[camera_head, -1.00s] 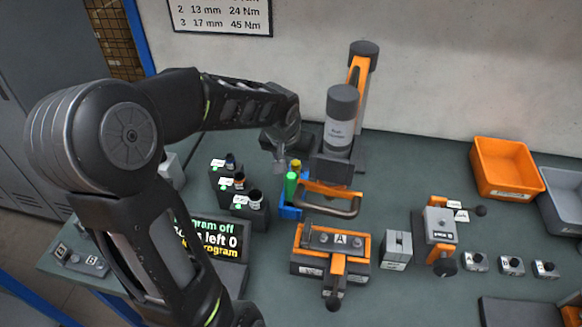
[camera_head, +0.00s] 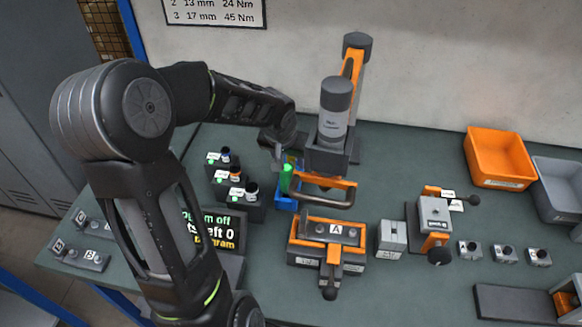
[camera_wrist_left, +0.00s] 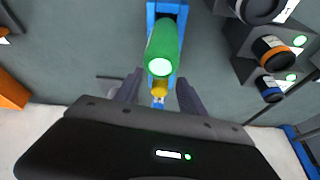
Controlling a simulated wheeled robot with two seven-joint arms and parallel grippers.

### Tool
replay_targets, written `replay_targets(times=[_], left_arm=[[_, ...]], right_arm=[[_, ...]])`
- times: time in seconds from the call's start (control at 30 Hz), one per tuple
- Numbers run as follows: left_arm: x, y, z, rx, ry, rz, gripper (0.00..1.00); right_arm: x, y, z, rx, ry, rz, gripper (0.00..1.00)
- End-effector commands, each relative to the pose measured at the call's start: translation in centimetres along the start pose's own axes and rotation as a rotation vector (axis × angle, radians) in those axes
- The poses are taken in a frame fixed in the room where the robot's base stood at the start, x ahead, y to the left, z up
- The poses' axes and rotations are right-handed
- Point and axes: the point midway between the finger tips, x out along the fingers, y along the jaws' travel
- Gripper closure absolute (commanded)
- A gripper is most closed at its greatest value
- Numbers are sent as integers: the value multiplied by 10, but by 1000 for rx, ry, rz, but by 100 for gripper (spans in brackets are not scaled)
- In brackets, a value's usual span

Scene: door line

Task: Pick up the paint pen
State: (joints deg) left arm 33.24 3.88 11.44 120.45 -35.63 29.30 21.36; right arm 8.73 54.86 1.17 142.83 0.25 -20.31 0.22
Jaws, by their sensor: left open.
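A blue holder (camera_head: 287,200) on the bench carries a green cylinder (camera_head: 286,180) and a smaller yellow-topped piece behind it. In the left wrist view the green cylinder (camera_wrist_left: 163,45) points its pale round end at the camera, and the yellow piece (camera_wrist_left: 160,88) lies between the fingers. A small blue tip shows beyond it. I cannot tell for sure which of these is the paint pen. My left gripper (camera_head: 279,158) is open, just behind the green cylinder; in the wrist view its fingers (camera_wrist_left: 158,95) stand apart with no visible grip. My right gripper is out of view.
A grey canister (camera_head: 335,105) on an orange-armed stand rises right behind the holder. Several dark blocks with small bottles (camera_head: 235,190) stand to the left. Orange bin (camera_head: 498,160) is far right.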

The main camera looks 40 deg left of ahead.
Motion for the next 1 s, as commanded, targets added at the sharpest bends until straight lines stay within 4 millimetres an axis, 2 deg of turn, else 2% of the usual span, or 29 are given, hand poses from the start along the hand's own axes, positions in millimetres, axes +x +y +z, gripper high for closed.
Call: replay_targets(times=[0.1,0.2,0.3,0.87,1.0], left_arm=[[17,-2,-2,-1,-5,2,52],[31,-2,-1,0,-3,0,52],[37,-2,-2,0,0,1,52],[37,-2,-2,0,1,0,52],[37,-2,-2,0,1,0,61]], right_arm=[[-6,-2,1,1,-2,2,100],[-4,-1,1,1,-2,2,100],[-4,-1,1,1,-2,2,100],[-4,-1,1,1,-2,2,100],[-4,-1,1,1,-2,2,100]])
